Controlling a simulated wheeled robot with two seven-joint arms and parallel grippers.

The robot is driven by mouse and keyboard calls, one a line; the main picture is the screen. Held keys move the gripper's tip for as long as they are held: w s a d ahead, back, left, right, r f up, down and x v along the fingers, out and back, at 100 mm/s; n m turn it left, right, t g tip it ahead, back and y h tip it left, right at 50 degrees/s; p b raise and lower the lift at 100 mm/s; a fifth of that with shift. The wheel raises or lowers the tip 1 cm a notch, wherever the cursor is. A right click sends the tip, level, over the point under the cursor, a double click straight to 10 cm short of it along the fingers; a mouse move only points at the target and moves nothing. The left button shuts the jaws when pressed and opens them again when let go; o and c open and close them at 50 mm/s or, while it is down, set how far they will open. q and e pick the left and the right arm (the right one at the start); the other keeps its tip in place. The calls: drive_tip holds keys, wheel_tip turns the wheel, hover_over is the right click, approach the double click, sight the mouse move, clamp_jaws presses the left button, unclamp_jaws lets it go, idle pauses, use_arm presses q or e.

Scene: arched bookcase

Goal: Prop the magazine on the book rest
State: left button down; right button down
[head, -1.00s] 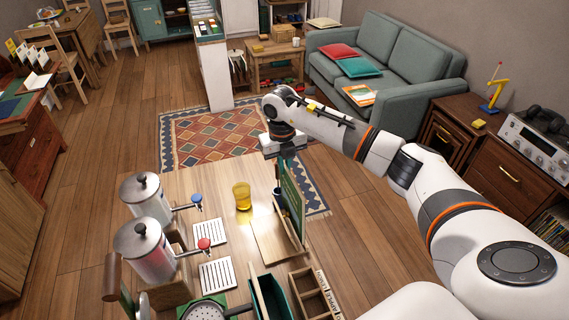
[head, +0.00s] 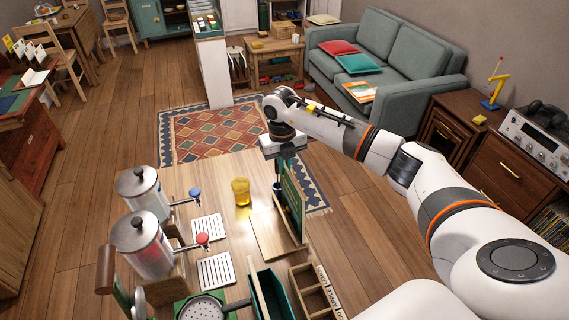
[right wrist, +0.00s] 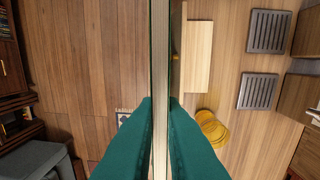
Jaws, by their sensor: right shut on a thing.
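The magazine (head: 293,208) has a dark green cover and stands upright, on edge, near the table's far right side in the head view. My right gripper (head: 284,168) points down at its top and is shut on it. In the right wrist view the magazine (right wrist: 160,65) shows edge-on, pale pages between green covers, pinched between the teal fingers of the gripper (right wrist: 160,115). The book rest seems to be the pale wooden piece (head: 268,236) just left of the magazine; it also shows in the right wrist view (right wrist: 198,60). Whether they touch is unclear. My left gripper is out of view.
A yellow glass (head: 241,192) stands left of the magazine. Two metal dispensers (head: 142,192) with slatted drip trays (head: 215,269) are farther left. A wooden divided box (head: 314,292) and a green bin (head: 284,290) are at the front. Floor lies beyond the table's right edge.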

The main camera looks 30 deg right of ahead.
drive_tip(key=shift+f+b, duration=0.55)
drive_tip(key=shift+f, duration=0.35)
drive_tip(key=c, duration=1.5)
unclamp_jaws()
drive_tip(key=shift+r, duration=0.1)
drive_tip(key=shift+o, duration=0.2)
wheel_tip(320, 180, up, 12)
drive_tip(key=b, duration=0.2)
drive_tip(key=shift+a, duration=0.3)
